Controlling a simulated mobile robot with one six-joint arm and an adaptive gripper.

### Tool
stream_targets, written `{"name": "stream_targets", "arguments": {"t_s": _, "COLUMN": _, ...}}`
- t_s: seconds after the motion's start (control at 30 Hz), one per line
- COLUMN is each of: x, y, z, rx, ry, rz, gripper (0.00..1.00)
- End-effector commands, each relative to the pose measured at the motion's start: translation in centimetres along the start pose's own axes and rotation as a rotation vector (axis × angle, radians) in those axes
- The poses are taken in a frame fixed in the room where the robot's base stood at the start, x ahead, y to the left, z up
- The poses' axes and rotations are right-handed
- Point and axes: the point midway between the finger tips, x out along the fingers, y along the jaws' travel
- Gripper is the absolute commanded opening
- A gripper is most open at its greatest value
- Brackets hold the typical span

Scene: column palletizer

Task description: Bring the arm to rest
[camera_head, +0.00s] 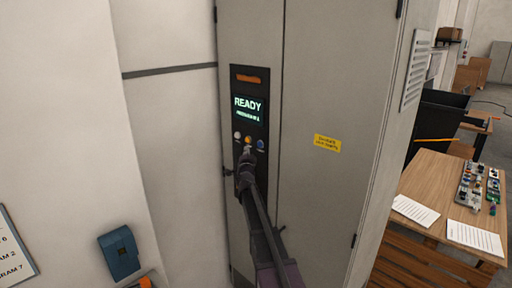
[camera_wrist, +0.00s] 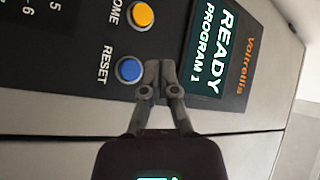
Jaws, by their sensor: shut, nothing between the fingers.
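My gripper (camera_head: 246,152) is shut and empty in front of the black control panel of the grey cabinet (camera_head: 320,80). In the wrist view its closed fingertips (camera_wrist: 158,68) appear beside the blue RESET button (camera_wrist: 130,69), between it and the lit display. I cannot tell whether they touch the panel. The display (camera_head: 248,108) reads READY, and the wrist view shows PROGRAM 1 (camera_wrist: 210,52). The orange HOME button (camera_wrist: 144,15) is clear of the fingers. My arm reaches up to the panel from the lower middle of the head view.
A yellow label (camera_head: 327,143) is on the cabinet door. A blue box (camera_head: 120,253) is at lower left beside a sign (camera_head: 12,250). At right a wooden table (camera_head: 440,180) holds papers and a board with several small parts. The floor is mostly out of view.

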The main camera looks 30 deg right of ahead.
Motion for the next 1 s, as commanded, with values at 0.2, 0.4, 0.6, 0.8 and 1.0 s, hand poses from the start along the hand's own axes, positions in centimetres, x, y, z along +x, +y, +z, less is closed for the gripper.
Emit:
{"name": "stream_targets", "arguments": {"t_s": 0.2, "x": 0.0, "y": 0.0, "z": 0.0, "rx": 0.0, "ry": 0.0, "rz": 0.0, "gripper": 0.0}}
{"name": "stream_targets", "arguments": {"t_s": 0.4, "x": -0.7, "y": 0.1, "z": 1.0, "rx": -0.014, "ry": -0.035, "rz": 0.004, "gripper": 0.0}}
{"name": "stream_targets", "arguments": {"t_s": 0.6, "x": -3.8, "y": 0.6, "z": 4.9, "rx": -0.083, "ry": -0.184, "rz": 0.021, "gripper": 0.0}}
{"name": "stream_targets", "arguments": {"t_s": 0.8, "x": -9.4, "y": 1.9, "z": 10.7, "rx": -0.205, "ry": -0.431, "rz": 0.056, "gripper": 0.0}}
{"name": "stream_targets", "arguments": {"t_s": 1.0, "x": -16.4, "y": 3.9, "z": 16.0, "rx": -0.347, "ry": -0.693, "rz": 0.102, "gripper": 0.0}}
